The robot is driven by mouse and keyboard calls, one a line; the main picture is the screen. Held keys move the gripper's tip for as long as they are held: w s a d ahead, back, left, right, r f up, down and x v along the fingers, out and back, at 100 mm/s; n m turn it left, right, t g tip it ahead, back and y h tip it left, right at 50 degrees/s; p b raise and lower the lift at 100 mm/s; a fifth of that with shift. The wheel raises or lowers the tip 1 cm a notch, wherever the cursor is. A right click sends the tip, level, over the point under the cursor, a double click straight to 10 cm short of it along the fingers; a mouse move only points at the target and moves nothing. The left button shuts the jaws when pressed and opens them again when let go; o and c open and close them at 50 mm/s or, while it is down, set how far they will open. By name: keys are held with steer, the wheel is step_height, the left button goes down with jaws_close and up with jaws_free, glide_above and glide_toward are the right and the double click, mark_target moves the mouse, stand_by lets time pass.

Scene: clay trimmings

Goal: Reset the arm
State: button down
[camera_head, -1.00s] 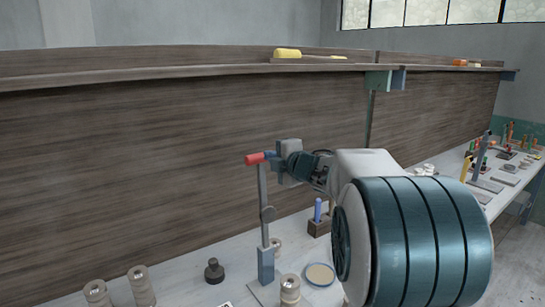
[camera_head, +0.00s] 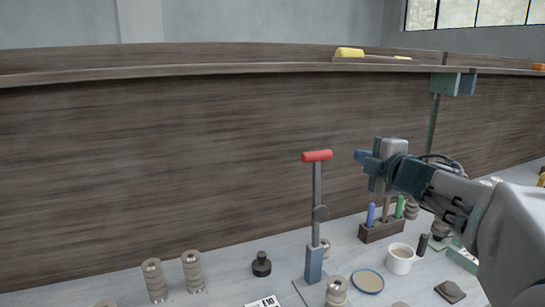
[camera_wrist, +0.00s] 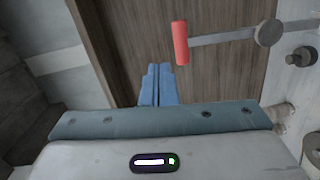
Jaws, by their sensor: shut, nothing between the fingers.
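My gripper (camera_head: 361,156) is in the air above the bench, to the right of a lever press with a red handle (camera_head: 317,156). Its blue fingers are shut together and empty. A gap shows between the fingertips and the red handle. The press has a grey upright lever and a blue-grey base post (camera_head: 313,264), standing upright on the bench. In the wrist view, my closed fingers (camera_wrist: 158,70) point at the wooden back panel, and the red handle (camera_wrist: 180,42) is just right of them.
The bench (camera_head: 225,285) holds several stacked round weights (camera_head: 193,271), a black knob-topped weight (camera_head: 261,265), a round dish (camera_head: 367,281), a white mug (camera_head: 400,259) and a wooden holder (camera_head: 381,230) with coloured tools. A shelf (camera_head: 200,67) runs along the panel behind. The air left of the press is clear.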

steer(key=s+a+f+m+g+h, duration=0.1)
steer(key=s+a+f+m+g, duration=0.2)
steer(key=s+f+m, duration=0.3)
steer(key=s+a+f+m+g+h, duration=0.1)
steer(key=s+a+f+m+g, duration=0.3)
steer(key=s+f, duration=0.6)
steer(key=s+a+f+m+g+h, duration=0.1)
steer(key=s+a+f+m+g, duration=0.2)
steer(key=s+f+m+g, duration=0.3)
steer(key=s+f+m, duration=0.2)
steer(key=s+m, duration=0.1)
steer(key=s, duration=0.1)
steer(key=shift+s+a, duration=0.2)
steer(key=shift+a, duration=0.1)
